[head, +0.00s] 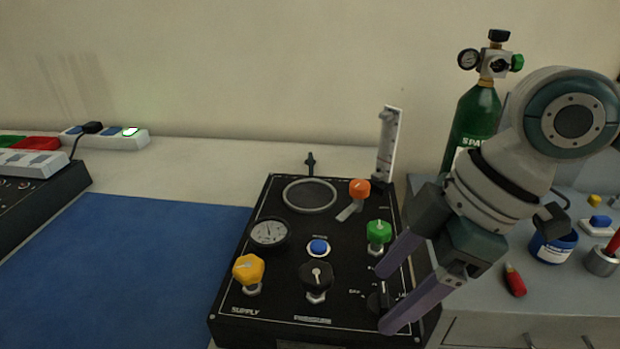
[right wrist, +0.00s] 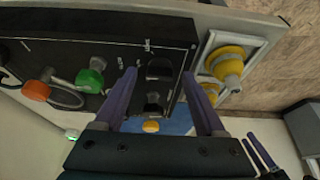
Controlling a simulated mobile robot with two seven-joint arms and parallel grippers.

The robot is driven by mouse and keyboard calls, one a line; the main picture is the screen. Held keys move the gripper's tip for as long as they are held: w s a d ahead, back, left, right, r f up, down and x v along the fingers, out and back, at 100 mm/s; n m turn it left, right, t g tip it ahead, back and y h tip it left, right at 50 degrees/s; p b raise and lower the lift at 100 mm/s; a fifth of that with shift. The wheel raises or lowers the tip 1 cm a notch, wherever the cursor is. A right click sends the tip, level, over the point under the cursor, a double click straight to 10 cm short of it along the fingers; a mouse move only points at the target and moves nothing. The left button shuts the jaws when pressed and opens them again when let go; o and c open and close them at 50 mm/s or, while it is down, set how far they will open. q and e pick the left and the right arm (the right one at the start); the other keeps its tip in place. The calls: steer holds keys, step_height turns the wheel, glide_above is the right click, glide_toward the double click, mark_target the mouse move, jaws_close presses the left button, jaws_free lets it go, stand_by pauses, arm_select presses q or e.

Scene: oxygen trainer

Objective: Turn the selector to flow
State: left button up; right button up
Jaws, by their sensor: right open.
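The black trainer panel (head: 285,316) lies on the bench in the middle of the head view. The selector, a small black knob (head: 376,302), sits at its lower right beside an "OFF" label; other lettering there is partly covered. My right gripper (head: 385,300) is open, with one finger on the far side of the selector and one on the near side. In the right wrist view, a dark knob shape (right wrist: 158,69) lies between the two spread fingers. Contact and the selector's exact pointing cannot be told.
Close by on the panel are a green knob (head: 378,232), a black knob (head: 316,276), an orange-handled lever (head: 359,188) and a yellow knob (head: 248,269). A green cylinder (head: 474,120) stands behind my right arm. A blue mat (head: 120,270) lies clear at left.

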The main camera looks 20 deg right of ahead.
steer(key=p+v, duration=0.1)
steer(key=v, duration=0.9)
steer(key=shift+s+f, duration=0.1)
steer(key=s+a+m+t+p, duration=0.15)
steer(key=s+a+p, duration=0.25)
steer(key=a, duration=0.6)
steer(key=s+d+m+h+p, duration=0.3)
steer(key=s+d+m, duration=0.25)
steer(key=m, duration=0.25)
step_height(320, 180, up, 37)
steer(key=p, duration=3.8)
steer(key=shift+s+h, duration=0.3)
steer(key=shift+s, duration=0.1)
